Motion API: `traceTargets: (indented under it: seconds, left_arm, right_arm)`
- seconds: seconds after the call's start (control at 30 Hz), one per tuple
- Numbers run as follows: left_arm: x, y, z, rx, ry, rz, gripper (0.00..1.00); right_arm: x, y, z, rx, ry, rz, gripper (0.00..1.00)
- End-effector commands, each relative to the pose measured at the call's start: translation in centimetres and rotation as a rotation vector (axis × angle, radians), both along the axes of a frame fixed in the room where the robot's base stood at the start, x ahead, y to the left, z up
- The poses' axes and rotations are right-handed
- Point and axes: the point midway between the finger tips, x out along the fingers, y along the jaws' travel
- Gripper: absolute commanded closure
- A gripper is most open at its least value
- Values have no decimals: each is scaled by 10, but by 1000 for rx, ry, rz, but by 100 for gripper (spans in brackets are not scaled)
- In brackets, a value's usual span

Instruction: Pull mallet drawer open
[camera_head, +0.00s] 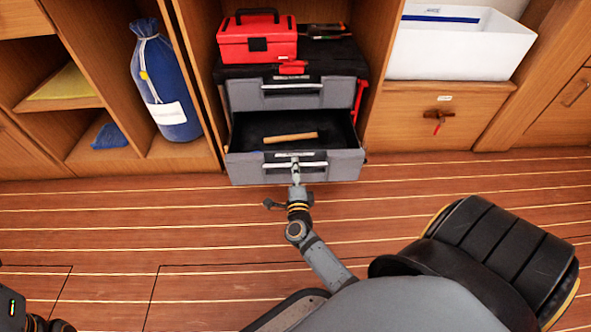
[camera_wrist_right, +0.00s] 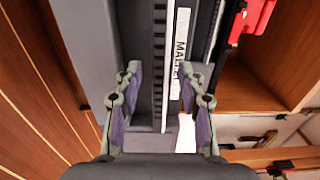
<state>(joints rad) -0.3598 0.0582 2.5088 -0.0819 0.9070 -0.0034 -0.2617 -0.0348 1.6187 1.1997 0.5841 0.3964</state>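The lower grey drawer (camera_head: 340,166) of the tool unit stands pulled out, and its dark inside shows from above. A mallet's light wooden handle (camera_head: 291,138) lies in it; I cannot make out a head. The front carries a pale bar handle (camera_head: 313,164) and a label (camera_wrist_right: 181,50) that reads "MALLET" in part in the wrist view. My right gripper (camera_head: 296,168) is at the middle of this handle. In the right wrist view my right gripper (camera_wrist_right: 163,75) has its fingers apart, one on each side of the handle bar, with gaps visible. My left gripper is out of view.
The upper grey drawer (camera_head: 245,95) is shut. A red toolbox (camera_head: 257,42) sits on the unit. A blue bag (camera_head: 163,85) stands in the left compartment, and a white bin (camera_head: 455,52) is at right. The wooden floor in front is clear.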

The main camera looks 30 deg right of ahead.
Motion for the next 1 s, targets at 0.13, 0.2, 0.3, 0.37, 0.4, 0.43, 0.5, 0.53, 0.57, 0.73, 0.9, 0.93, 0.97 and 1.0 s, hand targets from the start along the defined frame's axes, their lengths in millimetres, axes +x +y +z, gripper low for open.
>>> traceTargets:
  seconds: [0.13,0.2,0.3,0.37,0.4,0.43,0.5,0.53,0.57,0.73,0.9,0.93,0.97,1.0]
  left_arm:
    - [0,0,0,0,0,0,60]
    - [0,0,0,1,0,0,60]
    - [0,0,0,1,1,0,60]
    - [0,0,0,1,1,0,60]
    - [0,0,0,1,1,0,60]
    - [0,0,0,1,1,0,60]
    - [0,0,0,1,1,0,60]
    - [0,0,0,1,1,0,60]
    - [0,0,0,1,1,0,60]
    - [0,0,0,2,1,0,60]
    - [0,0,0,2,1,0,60]
    - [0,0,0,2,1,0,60]
    - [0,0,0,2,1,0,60]
    - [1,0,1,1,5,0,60]
  right_arm:
    - [-21,12,-2,4,3,-2,60]
    - [-33,20,-2,5,4,-2,60]
    - [-48,29,-2,4,3,-2,60]
    - [-55,33,-2,3,4,-1,60]
    - [-58,35,-1,4,2,-1,60]
    - [-60,36,-1,2,2,-1,60]
    - [-62,38,-1,1,2,-1,60]
    - [-62,38,-1,1,1,0,60]
    - [-62,38,0,1,1,0,60]
    - [-62,38,0,1,1,0,60]
    - [-62,38,-1,1,1,0,60]
    - [-62,38,-1,1,1,0,60]
    - [-62,38,-1,1,1,0,60]
    - [-62,38,2,-4,0,2,60]
